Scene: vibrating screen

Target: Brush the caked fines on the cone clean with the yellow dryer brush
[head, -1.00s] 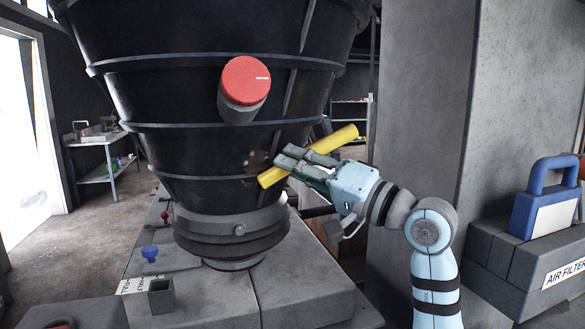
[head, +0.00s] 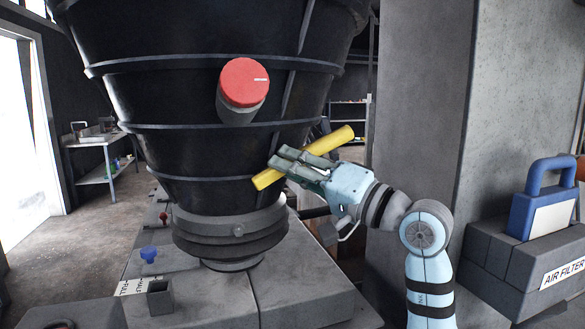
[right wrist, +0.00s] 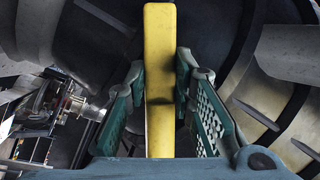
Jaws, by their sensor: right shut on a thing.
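The black cone (head: 195,160) narrows down to a grey ringed collar (head: 232,238). My right gripper (head: 280,162) is shut on the yellow dryer brush (head: 334,140) by its middle and holds it tilted beside the cone's lower right. The brush's lower left end overlaps the cone in the head view; I cannot tell if it touches. In the right wrist view the brush (right wrist: 159,40) stands upright between the two green fingers. No tan caked fines show on the visible cone face; any behind the brush or gripper are hidden. My left gripper is not in view.
A red knob (head: 244,84) sticks out of the cone above the brush. A grey pillar (head: 415,100) stands at the right. A box labelled AIR FILTER (head: 530,272) and a blue-handled case (head: 541,205) stand at the far right. A grey bench (head: 103,157) is at the left.

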